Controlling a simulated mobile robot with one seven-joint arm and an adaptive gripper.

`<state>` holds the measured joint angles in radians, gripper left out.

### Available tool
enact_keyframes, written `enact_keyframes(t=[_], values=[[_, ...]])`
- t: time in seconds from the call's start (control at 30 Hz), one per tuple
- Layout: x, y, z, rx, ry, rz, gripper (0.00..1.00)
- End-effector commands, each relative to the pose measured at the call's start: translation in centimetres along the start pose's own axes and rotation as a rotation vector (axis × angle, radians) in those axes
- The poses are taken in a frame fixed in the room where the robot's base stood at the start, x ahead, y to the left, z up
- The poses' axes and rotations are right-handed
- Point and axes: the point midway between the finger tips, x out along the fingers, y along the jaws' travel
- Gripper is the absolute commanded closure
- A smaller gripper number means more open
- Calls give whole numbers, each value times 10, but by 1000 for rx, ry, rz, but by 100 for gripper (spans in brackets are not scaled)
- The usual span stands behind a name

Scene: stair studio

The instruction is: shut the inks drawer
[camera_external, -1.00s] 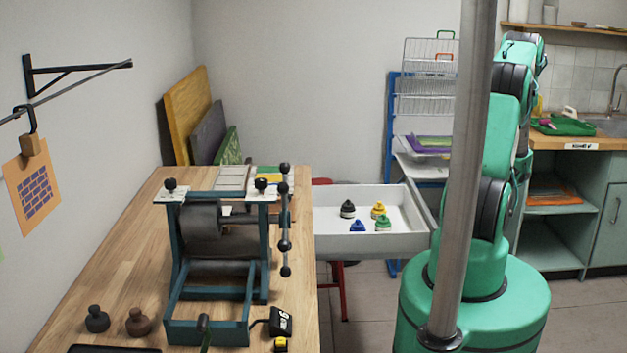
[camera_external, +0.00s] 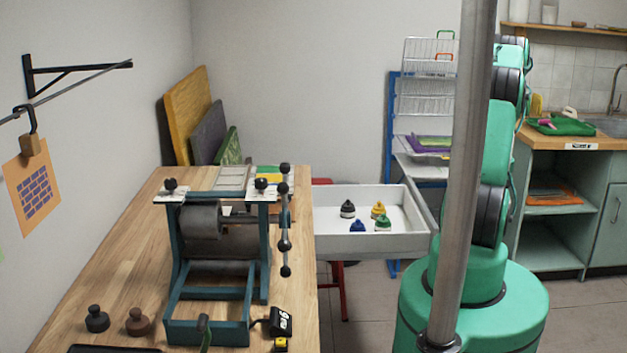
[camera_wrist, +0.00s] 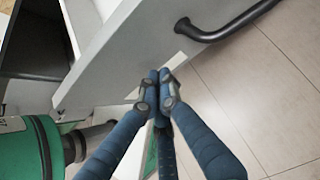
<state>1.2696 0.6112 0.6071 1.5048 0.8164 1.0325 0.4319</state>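The inks drawer (camera_external: 335,240) is a white open box pulled out from the right side of the wooden table in the external view. A black ink pot (camera_external: 347,209), a yellow one (camera_external: 379,209), a blue one (camera_external: 358,226) and a green one (camera_external: 383,223) stand in it. In the wrist view a pale grey panel (camera_wrist: 128,50) with a black bar handle (camera_wrist: 235,25) and a white label appears to be the drawer front. My gripper (camera_wrist: 158,76) has its blue fingertips together, empty, over the panel's lower edge; contact is unclear. My gripper is not visible externally.
The wooden table (camera_external: 130,270) carries a green-framed press (camera_external: 215,240). A wire rack (camera_external: 428,95) stands behind the drawer. A counter (camera_external: 570,140) with a sink is at the right. A metal pole (camera_external: 465,180) crosses the external view. Tiled floor is clear in the wrist view.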

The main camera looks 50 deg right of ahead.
Motion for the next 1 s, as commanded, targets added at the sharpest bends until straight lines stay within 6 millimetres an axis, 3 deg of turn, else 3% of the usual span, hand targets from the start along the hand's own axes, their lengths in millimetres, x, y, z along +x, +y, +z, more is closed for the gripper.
enact_keyframes(t=[0.27, 0.47, 0.67, 1.0], values=[[5, 0, 5, 0, -1, 1, 100], [22, 1, 22, 0, -2, 4, 100], [51, 1, 53, -2, -1, 4, 100], [118, 1, 118, -3, -1, 4, 100]])
